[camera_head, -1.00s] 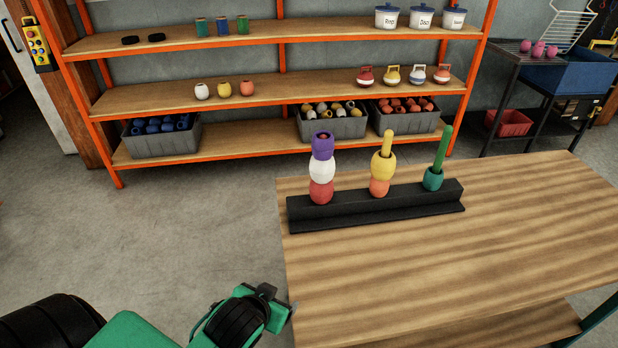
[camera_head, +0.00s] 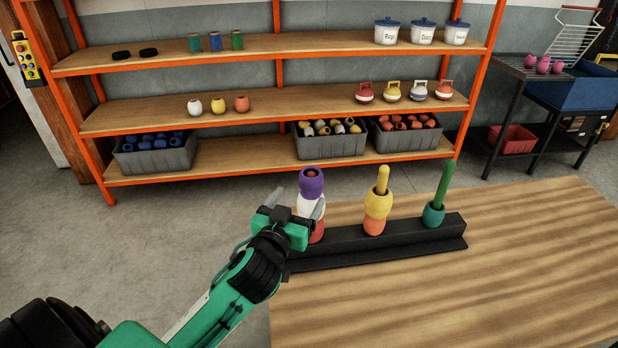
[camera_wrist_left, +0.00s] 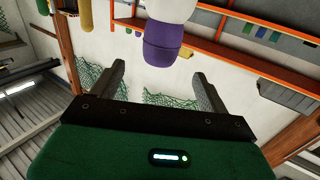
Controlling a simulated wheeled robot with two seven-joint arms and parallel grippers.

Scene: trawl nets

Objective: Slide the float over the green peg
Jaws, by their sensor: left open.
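A purple float (camera_head: 311,182) tops the left stack, above a white float (camera_head: 310,205) and a red float (camera_head: 318,232). The green peg (camera_head: 445,185) stands at the right of the black rack (camera_head: 400,243), with a teal float (camera_head: 434,214) around its base. My left gripper (camera_head: 297,204) is open and empty, just in front of the left stack and partly hiding the white and red floats. In the left wrist view, the purple float (camera_wrist_left: 162,52) appears between and beyond the open fingers (camera_wrist_left: 160,82). My right gripper is out of view.
The middle peg (camera_head: 382,180) carries a yellow float (camera_head: 378,203) over an orange float (camera_head: 375,226). The wooden table (camera_head: 420,310) is clear in front of the rack. Behind stands an orange-framed shelf (camera_head: 280,118) with bins and loose floats.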

